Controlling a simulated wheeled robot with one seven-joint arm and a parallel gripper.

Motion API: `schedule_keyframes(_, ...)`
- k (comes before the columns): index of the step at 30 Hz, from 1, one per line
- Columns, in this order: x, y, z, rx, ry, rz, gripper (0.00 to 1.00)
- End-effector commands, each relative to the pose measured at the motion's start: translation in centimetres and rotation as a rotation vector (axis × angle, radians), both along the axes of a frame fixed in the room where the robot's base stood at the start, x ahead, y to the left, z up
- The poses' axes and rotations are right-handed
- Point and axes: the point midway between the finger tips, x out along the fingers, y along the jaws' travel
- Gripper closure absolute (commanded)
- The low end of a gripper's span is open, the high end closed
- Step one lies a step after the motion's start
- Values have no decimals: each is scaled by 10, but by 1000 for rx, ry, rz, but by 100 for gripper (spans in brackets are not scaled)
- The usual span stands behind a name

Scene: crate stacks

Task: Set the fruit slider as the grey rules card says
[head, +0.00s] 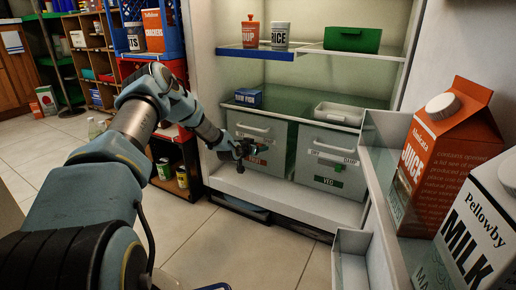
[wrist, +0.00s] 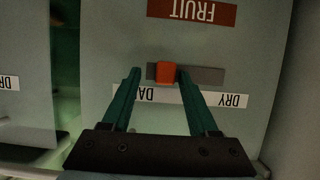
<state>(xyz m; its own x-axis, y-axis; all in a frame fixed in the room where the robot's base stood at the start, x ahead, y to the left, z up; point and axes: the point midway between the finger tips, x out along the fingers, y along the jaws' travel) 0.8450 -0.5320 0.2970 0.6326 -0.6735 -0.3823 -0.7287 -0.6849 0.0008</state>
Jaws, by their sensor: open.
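The fruit drawer (head: 279,133) is a pale bin low in the fridge, and its red FRUIT label (wrist: 192,11) appears upside down in the wrist view. Below the label there, the orange-red slider knob (wrist: 166,73) sits near the left end of a grey slot (wrist: 207,75). A strip beside the slot reads DRY (wrist: 232,100) at the right; at the left, DA shows, the rest hidden by a finger. My gripper (wrist: 158,74) is open, its green fingers on either side of the knob; contact is unclear. It also shows before the drawer (head: 241,153). I cannot identify the grey rules card.
The veg drawer (head: 308,166) stands to the right, with a green knob. A juice carton (head: 435,160) and milk carton (head: 485,235) fill the door shelves at right. A glass shelf (head: 300,107) lies above the drawers. Tiled floor is open in front.

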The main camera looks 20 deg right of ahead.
Motion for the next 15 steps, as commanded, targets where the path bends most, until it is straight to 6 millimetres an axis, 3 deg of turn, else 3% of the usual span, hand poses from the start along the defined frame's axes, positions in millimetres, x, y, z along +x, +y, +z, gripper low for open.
schedule_keyframes(8, -6, 8, 6, 2, 1, 1, 40)
schedule_keyframes(15, -34, 38, 25, 2, 2, 1, 40)
